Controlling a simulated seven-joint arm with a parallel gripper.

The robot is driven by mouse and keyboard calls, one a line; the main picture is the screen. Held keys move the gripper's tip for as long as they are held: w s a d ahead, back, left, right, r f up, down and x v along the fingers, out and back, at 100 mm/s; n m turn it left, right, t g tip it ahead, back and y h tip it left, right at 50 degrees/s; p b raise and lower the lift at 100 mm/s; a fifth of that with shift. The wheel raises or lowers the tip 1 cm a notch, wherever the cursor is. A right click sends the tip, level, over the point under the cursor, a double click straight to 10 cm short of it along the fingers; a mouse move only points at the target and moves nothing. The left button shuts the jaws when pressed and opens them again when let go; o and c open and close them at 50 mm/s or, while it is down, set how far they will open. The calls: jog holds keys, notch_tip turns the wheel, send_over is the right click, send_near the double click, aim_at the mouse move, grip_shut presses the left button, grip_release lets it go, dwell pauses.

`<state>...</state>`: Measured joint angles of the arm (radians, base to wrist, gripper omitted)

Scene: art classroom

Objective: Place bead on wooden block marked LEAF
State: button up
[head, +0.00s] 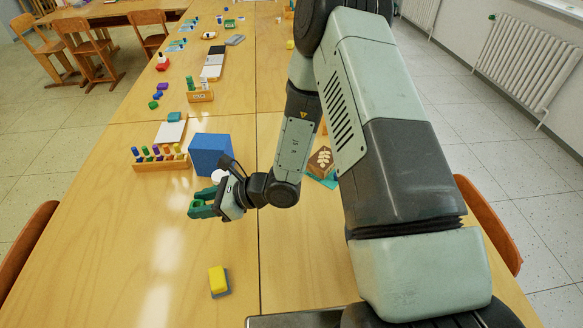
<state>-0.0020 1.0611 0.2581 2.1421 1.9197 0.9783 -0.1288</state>
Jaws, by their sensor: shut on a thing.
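The brown wooden block (321,161) with a pale leaf mark sits right of the table's middle, partly hidden behind my arm. A teal piece (327,181) shows at its lower edge. My gripper (196,207) is left of the block and nearer the camera, in front of the blue box, over the table. Its teal fingers are shut on a small green bead (197,203), which they partly hide. The bead is apart from the block.
A blue box (208,154) stands just behind my gripper, with a white round thing (219,176) near it. A wooden rack of coloured pegs (160,165) is at left. A yellow block (217,279) lies in front. The near left table (110,270) is clear.

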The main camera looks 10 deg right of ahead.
notch_tip(320, 180, up, 9)
jog(key=shift+r, duration=0.1)
jog(key=w+d+m+t+h, duration=0.1)
jog(key=w+d+m+t, duration=0.2)
jog(key=w+d, duration=0.45)
jog(key=m+t+h, duration=0.7)
jog(key=m, duration=0.2)
send_over(327, 160)
notch_tip(327, 160, down, 4)
notch_tip(327, 160, down, 11)
jog(key=o, duration=1)
